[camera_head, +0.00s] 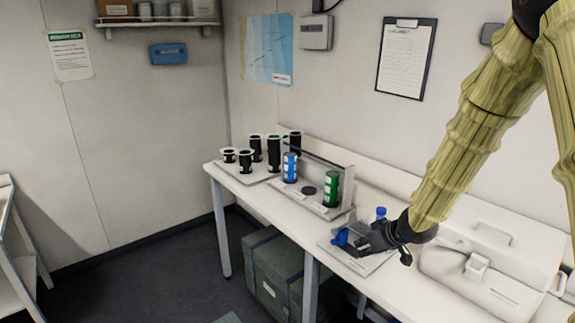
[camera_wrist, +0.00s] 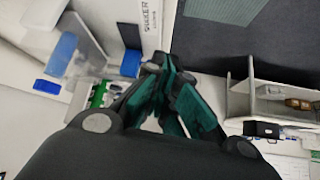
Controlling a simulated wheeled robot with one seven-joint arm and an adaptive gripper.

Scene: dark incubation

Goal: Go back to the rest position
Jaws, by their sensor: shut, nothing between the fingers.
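My gripper (camera_head: 352,242) is over the right part of the white bench, above a pale tray or mat (camera_head: 367,266). Its dark fingers also show in the wrist view (camera_wrist: 166,82), drawn together with nothing held between them. A blue object (camera_head: 340,237) shows right at the fingertips in the head view; I cannot tell whether they touch. A small blue-capped item (camera_head: 381,212) stands just behind the gripper. My arm, in a yellowish ribbed cover, comes down from the upper right.
A rack (camera_head: 348,190) holds a blue cylinder (camera_head: 290,167) and a green cylinder (camera_head: 331,188). Several black spools (camera_head: 273,154) stand at the bench's far left. A white case (camera_head: 490,262) sits right of my gripper. Green crates (camera_head: 275,275) are under the bench (camera_head: 240,190).

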